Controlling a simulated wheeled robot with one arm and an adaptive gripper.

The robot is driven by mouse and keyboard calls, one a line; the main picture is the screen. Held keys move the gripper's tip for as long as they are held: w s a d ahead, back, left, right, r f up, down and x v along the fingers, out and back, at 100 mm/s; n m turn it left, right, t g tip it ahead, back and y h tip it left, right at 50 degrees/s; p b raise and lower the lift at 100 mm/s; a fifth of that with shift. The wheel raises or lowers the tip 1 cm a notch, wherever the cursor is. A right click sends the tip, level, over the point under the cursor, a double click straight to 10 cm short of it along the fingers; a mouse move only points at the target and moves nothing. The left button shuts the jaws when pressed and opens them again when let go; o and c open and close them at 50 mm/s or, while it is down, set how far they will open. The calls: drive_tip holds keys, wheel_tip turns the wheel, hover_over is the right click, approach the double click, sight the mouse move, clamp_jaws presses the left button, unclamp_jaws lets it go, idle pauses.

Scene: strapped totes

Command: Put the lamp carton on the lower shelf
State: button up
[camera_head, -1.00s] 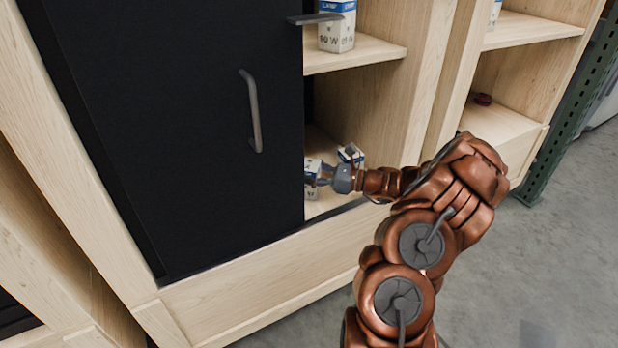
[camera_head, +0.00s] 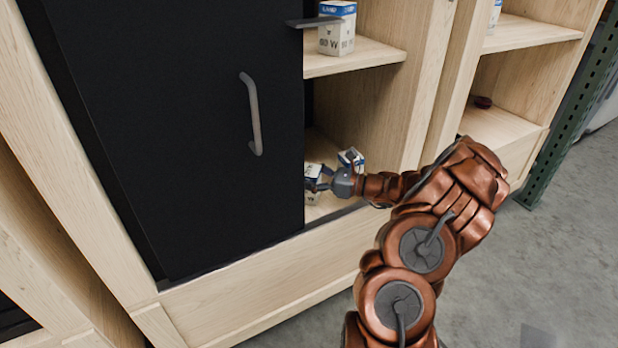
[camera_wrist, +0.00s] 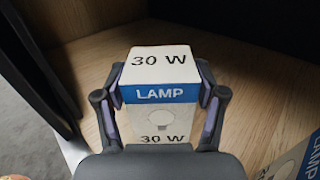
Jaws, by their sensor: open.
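A white and blue lamp carton (camera_wrist: 161,95) marked 30 W stands between the fingers of my gripper (camera_wrist: 160,100) in the wrist view. The fingers are open, one on each side of it; any small gap is hard to judge. In the head view the carton (camera_head: 312,196) is at the lower shelf (camera_head: 325,208), partly behind the black door's edge, with my gripper (camera_head: 326,179) at its right. Its base is hidden in the wrist view.
A second lamp carton (camera_head: 352,156) is close by on the lower shelf, also at the wrist view's lower right (camera_wrist: 299,160). Another lamp carton (camera_head: 337,36) stands on the upper shelf (camera_head: 365,55). The black door (camera_head: 190,130) covers the left side.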

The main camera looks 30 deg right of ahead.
drive_tip(key=p+v, duration=0.2)
drive_tip(key=v, duration=0.9)
drive_tip(key=shift+d+p, duration=0.1)
drive_tip(key=shift+p, duration=0.3)
drive_tip(key=shift+s+d, duration=0.2)
drive_tip(key=shift+s, duration=0.15)
drive_tip(key=shift+s, duration=0.1)
